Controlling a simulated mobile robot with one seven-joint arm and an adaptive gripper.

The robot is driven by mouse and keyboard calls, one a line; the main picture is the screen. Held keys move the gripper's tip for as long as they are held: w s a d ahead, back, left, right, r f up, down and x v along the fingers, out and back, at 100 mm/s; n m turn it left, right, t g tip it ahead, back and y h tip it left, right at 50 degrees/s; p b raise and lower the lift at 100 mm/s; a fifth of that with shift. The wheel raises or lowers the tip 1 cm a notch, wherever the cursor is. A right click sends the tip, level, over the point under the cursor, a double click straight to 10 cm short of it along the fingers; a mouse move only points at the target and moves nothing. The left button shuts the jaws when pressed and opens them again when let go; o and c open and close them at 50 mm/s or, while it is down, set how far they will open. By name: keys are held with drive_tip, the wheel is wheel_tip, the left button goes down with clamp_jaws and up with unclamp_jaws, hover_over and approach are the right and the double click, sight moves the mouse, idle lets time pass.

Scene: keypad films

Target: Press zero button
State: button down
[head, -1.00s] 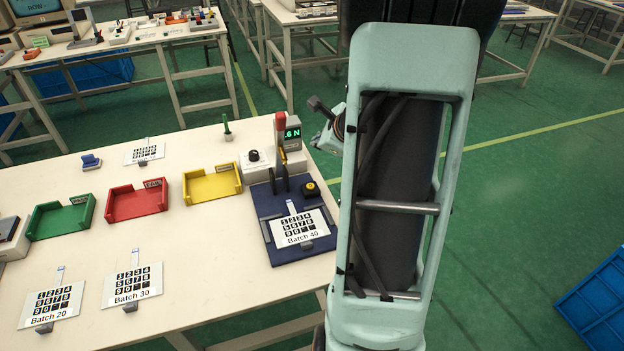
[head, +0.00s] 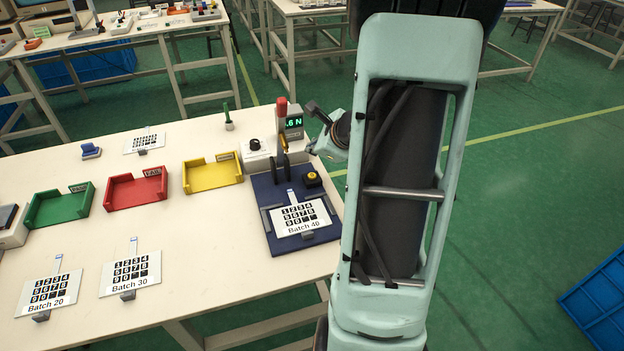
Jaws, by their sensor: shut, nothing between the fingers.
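The keypad film marked Batch 40 (head: 302,229) lies in the blue test fixture (head: 290,249). Its printed keys run in rows; the zero key (head: 297,222) is in the bottom row. Behind it stand a lever with a red top (head: 281,106) and a force display (head: 293,122) reading ".6 N", its left part hidden. A yellow round button (head: 312,176) sits on a dark box on the fixture; no label on it is readable. My arm fills the right middle.
Films marked Batch 20 (head: 47,292) and Batch 30 (head: 130,271) lie on the table at the front left. Green (head: 60,205), red (head: 136,188) and yellow (head: 212,173) trays stand in a row. A white box with a black knob (head: 254,145) is beside the display.

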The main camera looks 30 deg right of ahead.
drive_tip(key=b, duration=0.3)
hover_over(313, 177)
wheel_tip(313, 177, down, 5)
drive_tip(key=shift+r, duration=0.15)
drive_tip(key=shift+f+b, duration=0.75)
drive_tip(key=shift+b, duration=0.25)
drive_tip(key=shift+f, duration=0.1)
drive_tip(key=shift+f+b, duration=0.35)
drive_tip(key=shift+b, duration=0.3)
drive_tip(key=shift+f+b, duration=0.35)
drive_tip(key=shift+b, duration=0.1)
idle(0.5)
drive_tip(key=shift+r, duration=0.1)
drive_tip(key=shift+r+p, duration=0.6)
drive_tip(key=shift+r, duration=0.1)
drive_tip(key=shift+r+p, duration=2)
drive_tip(key=shift+r, duration=0.5)
